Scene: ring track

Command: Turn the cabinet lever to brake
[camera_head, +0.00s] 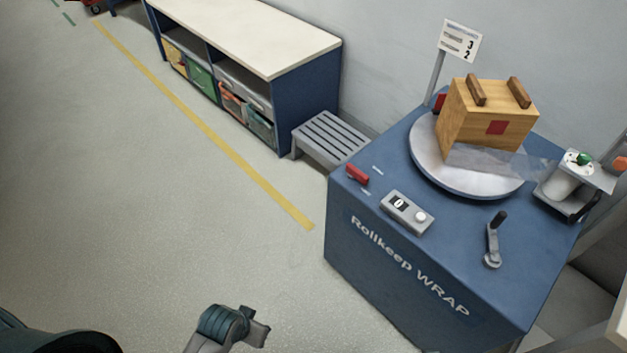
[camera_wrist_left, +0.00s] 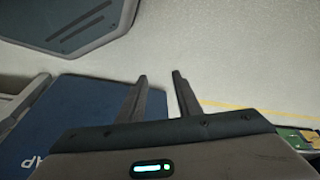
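The blue cabinet (camera_head: 400,270) with "Rollkeep WRAP" on its front stands at the right. A small red lever (camera_head: 357,174) lies on the left of its top, between short white marks. I cannot read any brake label. A grey crank with a black knob (camera_head: 493,240) is at the top's right front. My left gripper (camera_wrist_left: 158,76) is open and empty in the left wrist view, with part of the blue cabinet (camera_wrist_left: 85,105) to its left. In the head view, part of my arm shows at the bottom, away from the lever. My right gripper is not in view.
A wooden box (camera_head: 485,120) sits on the round turntable (camera_head: 465,183). A counter box reading 0 (camera_head: 407,212) is near the front edge. A grey slatted stool (camera_head: 330,138) and a shelf unit (camera_head: 250,40) stand behind. The floor at left is clear.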

